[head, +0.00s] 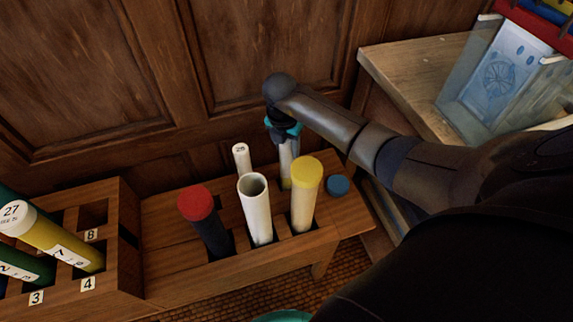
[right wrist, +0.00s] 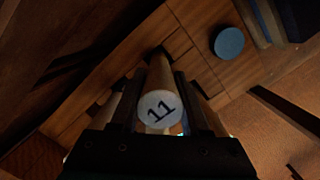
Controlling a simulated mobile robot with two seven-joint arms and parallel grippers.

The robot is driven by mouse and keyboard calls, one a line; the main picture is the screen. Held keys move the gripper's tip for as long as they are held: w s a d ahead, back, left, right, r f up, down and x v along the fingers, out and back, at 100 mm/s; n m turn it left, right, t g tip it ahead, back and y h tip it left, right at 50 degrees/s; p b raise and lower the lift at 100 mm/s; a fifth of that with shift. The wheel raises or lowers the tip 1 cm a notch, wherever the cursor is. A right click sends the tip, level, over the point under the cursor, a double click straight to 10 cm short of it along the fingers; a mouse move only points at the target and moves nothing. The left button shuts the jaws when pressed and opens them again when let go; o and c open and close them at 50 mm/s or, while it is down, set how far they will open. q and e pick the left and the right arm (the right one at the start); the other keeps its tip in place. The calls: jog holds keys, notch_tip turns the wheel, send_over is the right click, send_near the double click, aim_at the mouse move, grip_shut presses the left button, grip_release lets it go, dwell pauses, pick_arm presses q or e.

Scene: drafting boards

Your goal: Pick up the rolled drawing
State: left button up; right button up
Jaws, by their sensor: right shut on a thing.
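A pale rolled drawing (head: 288,160) stands upright at the back of the wooden rack (head: 165,212), partly hidden behind the yellow-capped tube. In the right wrist view the end of the roll (right wrist: 160,108) faces the camera and reads 11. My right gripper (head: 284,132) comes down from above and is shut on the roll's upper part, with a finger on each side. I cannot tell whether the roll's lower end is still in its slot. My left gripper is not in view.
A white roll marked 28 (head: 241,160), an open white tube (head: 258,215), a yellow-capped tube (head: 304,205) and a red-capped dark tube (head: 207,225) stand close by. A blue cap (head: 337,184) lies at the rack's right end. Wood panelling (head: 260,50) rises behind.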

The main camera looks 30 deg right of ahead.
grip_shut()
jog(key=shift+r, duration=0.2)
